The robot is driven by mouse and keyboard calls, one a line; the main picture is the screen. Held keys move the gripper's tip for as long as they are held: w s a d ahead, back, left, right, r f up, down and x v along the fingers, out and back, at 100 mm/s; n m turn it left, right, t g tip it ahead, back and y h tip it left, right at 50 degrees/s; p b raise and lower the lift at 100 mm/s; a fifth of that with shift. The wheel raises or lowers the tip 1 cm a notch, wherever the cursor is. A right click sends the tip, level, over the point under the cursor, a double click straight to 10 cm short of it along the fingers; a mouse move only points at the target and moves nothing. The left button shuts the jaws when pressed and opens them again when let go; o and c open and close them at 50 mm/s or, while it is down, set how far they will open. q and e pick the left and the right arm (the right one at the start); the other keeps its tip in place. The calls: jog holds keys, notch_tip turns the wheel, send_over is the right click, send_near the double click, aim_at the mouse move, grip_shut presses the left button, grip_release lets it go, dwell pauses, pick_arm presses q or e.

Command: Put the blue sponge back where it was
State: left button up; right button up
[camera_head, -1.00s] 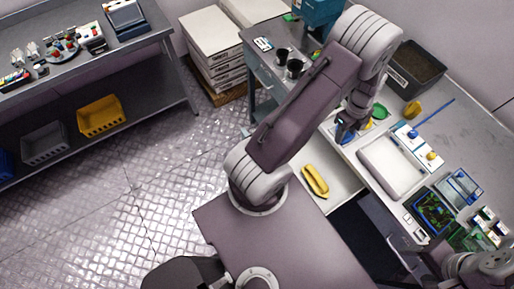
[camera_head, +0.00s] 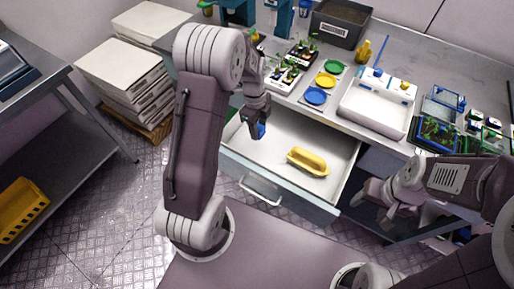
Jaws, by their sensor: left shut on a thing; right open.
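The blue sponge (camera_head: 261,130) shows only as a small blue patch between the fingers of my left gripper (camera_head: 257,130). My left gripper is shut on it and points down over the left part of the open drawer (camera_head: 270,150). Most of the sponge is hidden by the fingers. A yellow, elongated thing (camera_head: 308,161) lies in the drawer, right of the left gripper and apart from it. My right gripper (camera_head: 372,202) is open and empty, right of the drawer's front corner.
On the worktop above the drawer are blue (camera_head: 316,96), yellow (camera_head: 325,80) and green (camera_head: 334,67) discs, a white tray (camera_head: 376,118) and seedling trays. A dark soil bin (camera_head: 340,27) stands behind. A green thing (camera_head: 231,114) shows at the drawer's left end.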

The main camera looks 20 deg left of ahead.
pick_arm(q)
send_over(259, 148)
notch_tip(259, 148, down, 5)
jog(key=shift+w+a, duration=0.15)
notch_tip(259, 148, down, 3)
jog(key=shift+f+b, duration=0.15)
jog(key=shift+b, duration=0.3)
jog(key=shift+f, duration=0.2)
jog(key=shift+f, duration=0.1)
jog(key=o, duration=1.2)
jog(key=shift+r, duration=0.4)
jog(key=r, duration=0.4)
jog(key=r+p, duration=0.1)
jog(key=r, duration=0.2)
jog(key=a+r, duration=0.1)
jog(key=r, duration=0.3)
jog(key=shift+r+p, duration=0.3)
